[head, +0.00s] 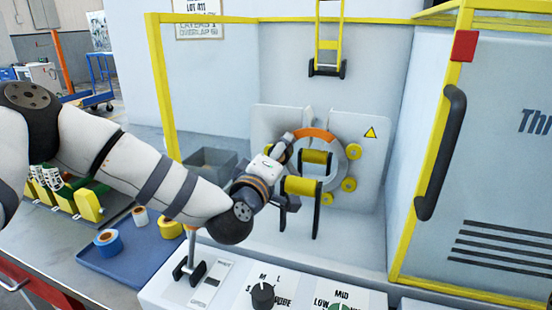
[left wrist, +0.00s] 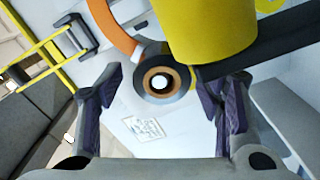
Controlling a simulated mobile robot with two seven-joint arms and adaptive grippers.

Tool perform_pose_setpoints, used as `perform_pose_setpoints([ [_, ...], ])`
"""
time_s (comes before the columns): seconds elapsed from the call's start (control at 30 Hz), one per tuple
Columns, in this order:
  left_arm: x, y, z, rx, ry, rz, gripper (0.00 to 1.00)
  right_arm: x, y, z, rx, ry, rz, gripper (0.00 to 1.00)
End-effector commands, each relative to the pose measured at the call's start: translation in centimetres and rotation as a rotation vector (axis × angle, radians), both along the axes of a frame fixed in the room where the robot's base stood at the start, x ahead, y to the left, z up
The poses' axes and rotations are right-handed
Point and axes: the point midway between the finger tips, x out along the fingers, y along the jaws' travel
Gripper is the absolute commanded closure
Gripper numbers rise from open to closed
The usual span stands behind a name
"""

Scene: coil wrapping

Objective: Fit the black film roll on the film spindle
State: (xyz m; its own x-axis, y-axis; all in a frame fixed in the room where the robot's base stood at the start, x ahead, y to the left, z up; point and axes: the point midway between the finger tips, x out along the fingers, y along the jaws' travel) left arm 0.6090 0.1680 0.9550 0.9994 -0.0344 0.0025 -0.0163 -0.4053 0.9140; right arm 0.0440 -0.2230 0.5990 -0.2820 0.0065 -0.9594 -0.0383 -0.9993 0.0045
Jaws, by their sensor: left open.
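The black film roll (left wrist: 148,70), a dark ring with a brown core, shows end-on in the left wrist view. A white round tip, which looks like the end of the film spindle (left wrist: 160,83), shows in its middle, so the roll appears to sit around the spindle. My left gripper (left wrist: 165,95) is open, with one finger on each side of the roll in that view and neither clearly touching it. In the head view my left gripper (head: 285,178) is at the orange wrapping ring (head: 318,134) and largely hides the roll and spindle. My right gripper is in neither view.
Yellow rollers (head: 303,187) on black posts stand close beside the gripper. A blue tray (head: 130,262) at the left holds several coloured rolls. A control panel (head: 225,290) with knobs lies in front. The yellow-edged door (head: 500,180) with a black handle stands at the right.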

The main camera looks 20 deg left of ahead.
Motion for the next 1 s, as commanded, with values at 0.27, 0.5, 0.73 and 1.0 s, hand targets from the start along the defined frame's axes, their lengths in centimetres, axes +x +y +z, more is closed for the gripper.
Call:
perform_pose_setpoints([
  [0.27, -6.5, 0.2, 0.0, -0.002, 0.002, -0.002, 0.39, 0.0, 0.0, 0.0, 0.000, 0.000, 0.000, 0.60],
  [0.5, -11.1, 0.4, 0.0, -0.001, 0.000, -0.001, 0.39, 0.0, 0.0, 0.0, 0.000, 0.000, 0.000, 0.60],
  [0.73, -11.8, 0.4, 0.0, 0.000, -0.001, 0.000, 0.39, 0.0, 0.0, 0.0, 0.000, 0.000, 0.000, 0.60],
  [1.0, -11.8, 0.4, 0.0, 0.000, -0.001, 0.000, 0.39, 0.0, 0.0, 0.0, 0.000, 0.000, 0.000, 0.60],
])
